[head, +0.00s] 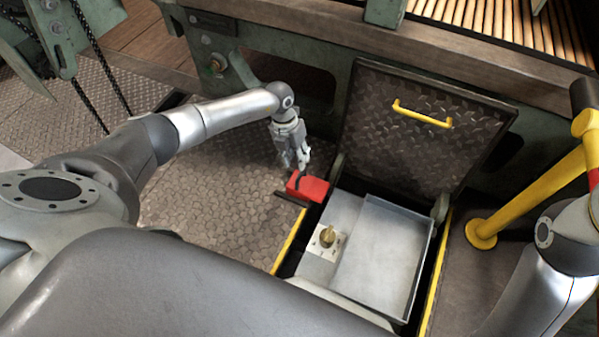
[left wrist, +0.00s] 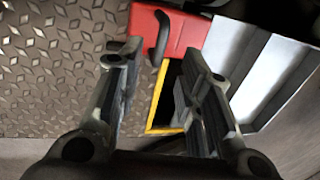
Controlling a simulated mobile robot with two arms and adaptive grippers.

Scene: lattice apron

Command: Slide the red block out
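The red block (head: 313,188) lies at the left edge of the open floor hatch, beside the yellow edge strip. It has a dark handle on it. In the left wrist view the red block (left wrist: 187,30) is at the top centre, with its dark curved handle (left wrist: 161,42) in front of the fingers. My left gripper (head: 302,166) is just above and behind the block. In the left wrist view its two fingers (left wrist: 160,68) are apart, with the handle near the gap beyond the tips. I cannot tell whether they touch it. My right gripper is not in view.
The hatch lid (head: 420,130) stands raised with a yellow handle (head: 422,114). A metal tray (head: 385,250) and a plate with a brass fitting (head: 327,238) lie in the opening. A yellow rail (head: 530,200) stands at right. Tread-plate floor (head: 200,200) is clear at left.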

